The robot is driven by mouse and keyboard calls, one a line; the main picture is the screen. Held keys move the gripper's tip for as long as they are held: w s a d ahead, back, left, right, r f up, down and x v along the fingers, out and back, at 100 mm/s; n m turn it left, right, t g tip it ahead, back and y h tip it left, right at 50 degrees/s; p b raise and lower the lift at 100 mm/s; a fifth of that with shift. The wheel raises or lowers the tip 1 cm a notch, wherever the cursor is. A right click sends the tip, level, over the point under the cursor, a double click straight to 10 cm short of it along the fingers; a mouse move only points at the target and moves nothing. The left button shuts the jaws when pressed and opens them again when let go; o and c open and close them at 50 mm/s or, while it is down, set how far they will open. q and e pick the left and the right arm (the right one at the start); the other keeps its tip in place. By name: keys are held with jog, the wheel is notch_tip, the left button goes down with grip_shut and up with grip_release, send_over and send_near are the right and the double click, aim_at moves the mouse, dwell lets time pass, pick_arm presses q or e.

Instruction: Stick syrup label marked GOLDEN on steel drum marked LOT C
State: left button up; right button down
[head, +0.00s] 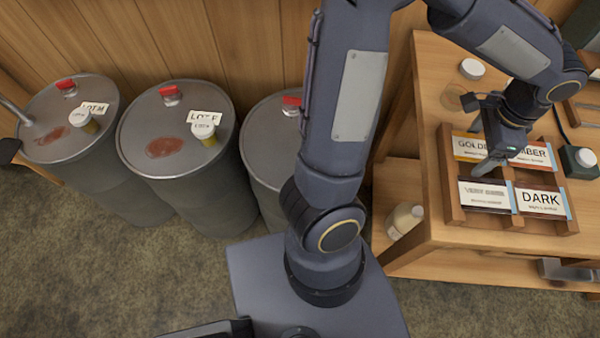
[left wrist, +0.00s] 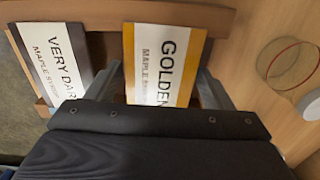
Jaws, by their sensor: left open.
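The GOLDEN label (head: 465,149) lies in the upper left slot of a wooden label tray (head: 452,208). It also shows in the left wrist view (left wrist: 163,65), white with amber edges. My left gripper (head: 492,162) is open over the tray and partly covers the labels in the head view. In the left wrist view its fingers (left wrist: 157,90) stand on either side of the GOLDEN label, and nothing is gripped. A steel drum (head: 262,125) is partly hidden behind my arm, and no lot mark shows on it. I cannot read LOT C anywhere.
Two other steel drums, one at the far left (head: 60,125) and one marked LOT F (head: 165,120), stand by the wooden wall. VERY DARK (head: 485,195), AMBER (head: 540,155) and DARK (head: 540,202) labels share the tray. A bottle (head: 404,220) stands on the lower shelf.

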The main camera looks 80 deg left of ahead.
pick_arm(q)
jog(key=shift+c, duration=0.2)
jog(key=c, duration=0.5)
notch_tip(320, 180, up, 8)
jog(key=p, duration=0.7)
jog(key=shift+r, duration=0.1)
jog(key=shift+s, duration=0.15)
